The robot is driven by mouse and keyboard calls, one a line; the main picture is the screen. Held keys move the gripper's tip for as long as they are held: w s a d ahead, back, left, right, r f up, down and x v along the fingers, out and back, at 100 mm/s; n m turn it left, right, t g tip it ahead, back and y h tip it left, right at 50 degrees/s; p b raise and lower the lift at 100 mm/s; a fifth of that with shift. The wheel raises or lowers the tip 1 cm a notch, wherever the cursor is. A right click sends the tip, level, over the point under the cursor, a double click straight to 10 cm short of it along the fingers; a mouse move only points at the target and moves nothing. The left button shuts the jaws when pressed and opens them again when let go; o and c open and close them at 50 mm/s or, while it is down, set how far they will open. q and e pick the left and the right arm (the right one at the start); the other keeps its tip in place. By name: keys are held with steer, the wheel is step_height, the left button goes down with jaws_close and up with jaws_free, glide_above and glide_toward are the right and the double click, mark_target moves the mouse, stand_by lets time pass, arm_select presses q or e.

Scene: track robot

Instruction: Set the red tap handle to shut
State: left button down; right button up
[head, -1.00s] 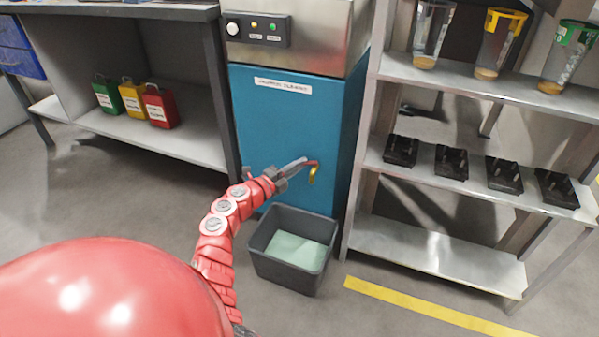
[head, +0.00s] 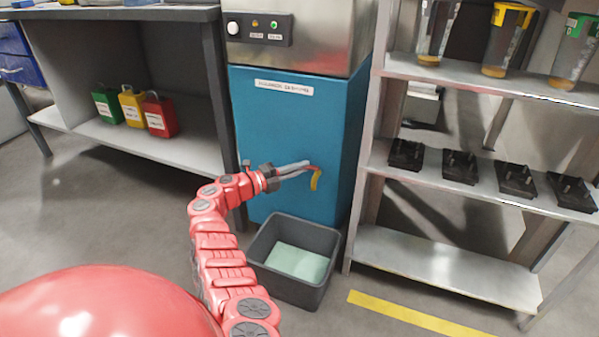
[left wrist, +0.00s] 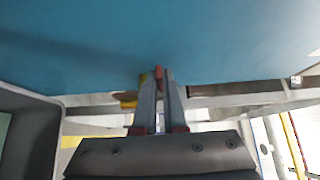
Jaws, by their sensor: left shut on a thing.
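The tap sits low on the front of the blue cabinet (head: 290,125). Its brass-yellow spout (head: 316,183) curves downward. The red tap handle (head: 314,168) shows as a small red piece at the tips of my left gripper (head: 306,167). In the left wrist view, the fingers of my left gripper (left wrist: 160,85) are close together around the red handle (left wrist: 159,71), and part of the brass tap (left wrist: 129,100) shows beside them. The fingers hide much of the handle, so its exact angle is hard to tell. My right gripper is not in view.
A dark grey bin (head: 265,255) with a pale bottom stands on the floor below the tap. A metal shelf rack (head: 425,258) is close on the right, with cups and black fixtures. A workbench (head: 175,145) with coloured cans is on the left.

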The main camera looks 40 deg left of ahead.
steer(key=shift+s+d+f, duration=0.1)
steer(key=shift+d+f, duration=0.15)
arm_select(q)
steer(key=c, duration=1.3)
jaws_free()
steer(key=shift+o, duration=0.2)
